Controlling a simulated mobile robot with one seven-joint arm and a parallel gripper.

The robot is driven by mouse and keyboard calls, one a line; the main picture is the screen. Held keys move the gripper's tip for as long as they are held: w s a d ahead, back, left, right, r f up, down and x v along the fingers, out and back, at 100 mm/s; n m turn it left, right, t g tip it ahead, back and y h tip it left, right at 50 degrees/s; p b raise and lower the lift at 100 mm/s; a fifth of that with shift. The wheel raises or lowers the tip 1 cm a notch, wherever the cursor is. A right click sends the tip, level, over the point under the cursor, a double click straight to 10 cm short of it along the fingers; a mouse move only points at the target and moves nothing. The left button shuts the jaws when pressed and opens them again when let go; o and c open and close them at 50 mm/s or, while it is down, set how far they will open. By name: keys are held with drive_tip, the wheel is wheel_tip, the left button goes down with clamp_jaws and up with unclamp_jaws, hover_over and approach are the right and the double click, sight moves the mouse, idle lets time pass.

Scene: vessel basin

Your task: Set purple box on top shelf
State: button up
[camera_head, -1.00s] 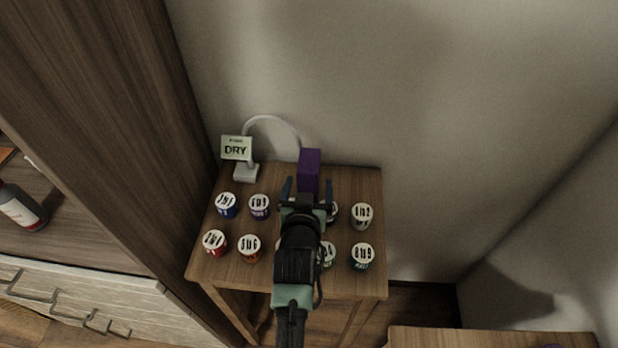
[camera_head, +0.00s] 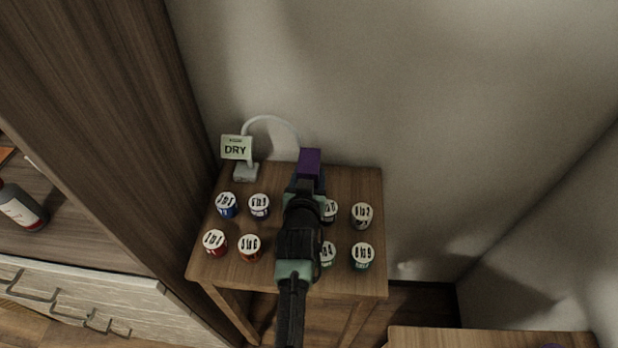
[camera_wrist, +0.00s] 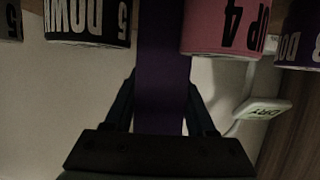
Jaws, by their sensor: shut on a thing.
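The purple box (camera_head: 310,162) stands upright at the back of the small wooden table, close to the wall. In the wrist view the purple box (camera_wrist: 162,95) runs up the middle between my two fingers. My gripper (camera_head: 307,182) is shut on the box near the back of the table, and it also shows in the wrist view (camera_wrist: 161,108). My arm hides the box's lower part in the head view. I cannot tell whether the box's base touches the table. No top shelf can be made out for certain.
Several labelled jars, such as the one at the right (camera_head: 361,214), stand in two rows on the table (camera_head: 375,188). A "DRY" sign (camera_head: 236,148) and a white cable stand back left. A dark wooden cabinet (camera_head: 110,100) rises at left, with a bottle (camera_head: 20,207) inside.

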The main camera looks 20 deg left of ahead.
clamp_jaws()
drive_tip(key=shift+r, duration=0.15)
